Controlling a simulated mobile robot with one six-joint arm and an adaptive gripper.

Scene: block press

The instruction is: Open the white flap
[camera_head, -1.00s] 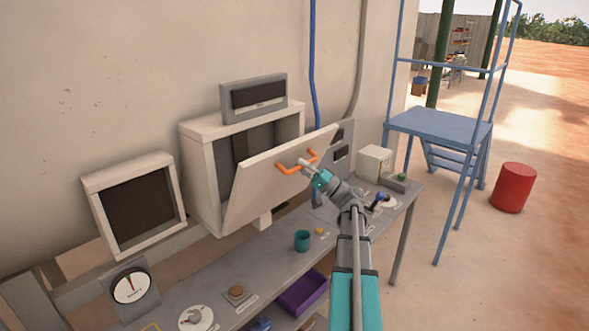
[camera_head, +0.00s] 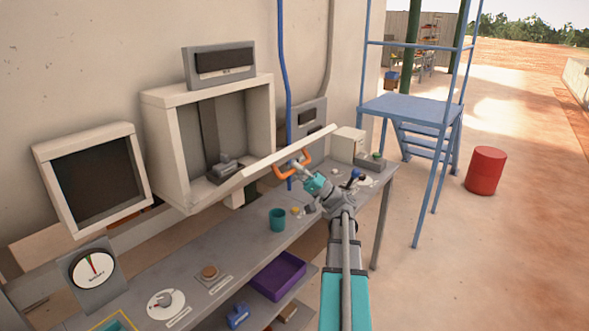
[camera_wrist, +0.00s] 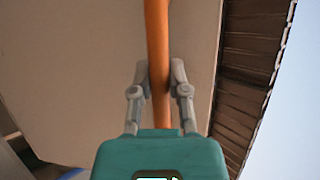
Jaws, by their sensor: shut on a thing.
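The white flap (camera_head: 262,170) is hinged at the lower front edge of a white box (camera_head: 158,150) on the wall. It is tilted far down and outward, and the box's front is wide open. The orange handle (camera_head: 280,171) is on the flap's outer face. My gripper (camera_head: 298,164) is at the handle. In the wrist view my gripper (camera_wrist: 159,80) has its two fingers closed on either side of the orange handle (camera_wrist: 157,35), with the flap's pale face (camera_wrist: 80,60) behind it. A small grey device (camera_head: 224,170) shows inside the box.
Below is a grey bench (camera_head: 240,245) with a teal cup (camera_head: 277,220), a dial gauge (camera_head: 93,268) and small controls. A purple tray (camera_head: 279,275) is on the lower shelf. A blue platform (camera_head: 412,110) and a red drum (camera_head: 485,171) stand to the right on open ground.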

